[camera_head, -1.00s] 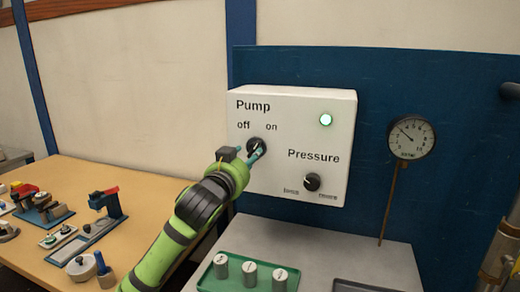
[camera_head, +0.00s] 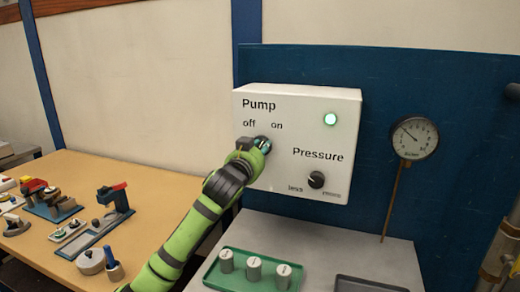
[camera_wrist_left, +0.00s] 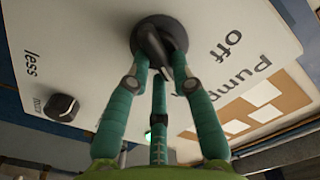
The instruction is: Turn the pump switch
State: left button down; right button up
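The pump switch is a black knob (camera_wrist_left: 158,38) under the word "Pump" on the white control box (camera_head: 330,165), between "off" and "on". In the head view it is mostly hidden by my left gripper (camera_head: 262,143). In the left wrist view the teal fingers of my left gripper (camera_wrist_left: 160,68) converge on the knob, with its raised handle between their tips; they look shut on it. Which label the knob points to cannot be told. A green lamp (camera_head: 330,119) on the box is lit. My right gripper is not in view.
The pressure knob (camera_head: 316,180) sits lower right on the box. A dial gauge (camera_head: 414,138) hangs to the right. Below, a green tray (camera_head: 238,283) holds grey cylinders, beside a dark tray (camera_head: 368,284). A wooden table (camera_head: 150,210) at left carries several parts.

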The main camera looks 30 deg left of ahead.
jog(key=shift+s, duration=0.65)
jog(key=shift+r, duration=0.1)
pick_arm(q)
jog(key=n+p, duration=0.1)
jog(key=n, duration=0.2)
jog(key=shift+r, duration=0.15)
jog(key=n+p, duration=0.1)
jog(key=n, duration=0.1)
jog(key=shift+a+r+n+p, duration=0.1)
jog(key=shift+a+n+p, duration=0.1)
jog(key=shift+n+p, duration=0.15)
jog(key=n+p, duration=0.1)
jog(key=n, duration=0.1)
jog(key=n+p, duration=0.2)
jog(key=shift+s+a+n, duration=0.1)
jog(key=shift+a+n, duration=0.1)
jog(key=shift+n, duration=0.15)
jog(key=shift+a+n+p, duration=0.1)
jog(key=shift+n+p, duration=0.3)
jog(key=shift+n, duration=0.3)
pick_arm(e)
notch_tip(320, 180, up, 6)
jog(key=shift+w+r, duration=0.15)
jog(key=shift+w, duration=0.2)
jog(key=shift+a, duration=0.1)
